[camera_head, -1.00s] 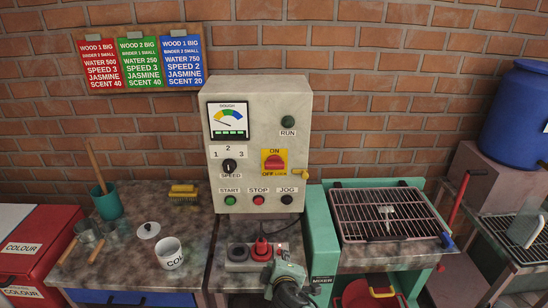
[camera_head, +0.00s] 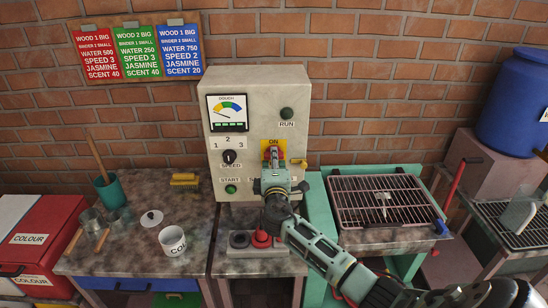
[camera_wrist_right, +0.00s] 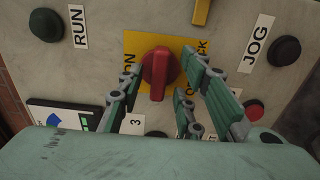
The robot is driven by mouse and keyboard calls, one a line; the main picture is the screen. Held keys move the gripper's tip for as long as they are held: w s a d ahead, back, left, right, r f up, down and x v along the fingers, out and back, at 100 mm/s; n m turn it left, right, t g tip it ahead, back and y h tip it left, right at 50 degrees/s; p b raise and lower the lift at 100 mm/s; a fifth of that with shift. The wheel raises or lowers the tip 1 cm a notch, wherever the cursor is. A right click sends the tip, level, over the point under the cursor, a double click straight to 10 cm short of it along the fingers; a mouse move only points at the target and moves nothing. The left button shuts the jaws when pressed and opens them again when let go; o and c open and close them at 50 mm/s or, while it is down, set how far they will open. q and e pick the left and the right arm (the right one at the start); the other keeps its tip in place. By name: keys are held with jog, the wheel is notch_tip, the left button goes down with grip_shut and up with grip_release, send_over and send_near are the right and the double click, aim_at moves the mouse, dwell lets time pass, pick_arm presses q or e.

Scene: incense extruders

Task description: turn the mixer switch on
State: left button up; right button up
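The mixer switch is a red rotary knob (camera_wrist_right: 158,72) on a yellow plate (camera_wrist_right: 135,45) marked ON at one end, on the grey control panel (camera_head: 245,100). In the wrist view its raised grip lies across the line from ON to the lock label. My right gripper (camera_head: 273,160) is in front of the switch and hides much of it in the head view. In the wrist view the right gripper (camera_wrist_right: 165,88) is open, with fingers on both sides of the knob. Contact cannot be told. My left gripper is not in view.
The RUN button (camera_head: 287,114), speed dial (camera_head: 229,157) and START button (camera_head: 231,189) surround the switch. A yellow padlock (camera_head: 301,162) hangs just right of it. A wire rack (camera_head: 360,205) is at right.

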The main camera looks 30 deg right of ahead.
jog(key=shift+w+d, duration=0.15)
jog(key=shift+w, duration=0.1)
jog(key=shift+c, duration=0.2)
grip_shut()
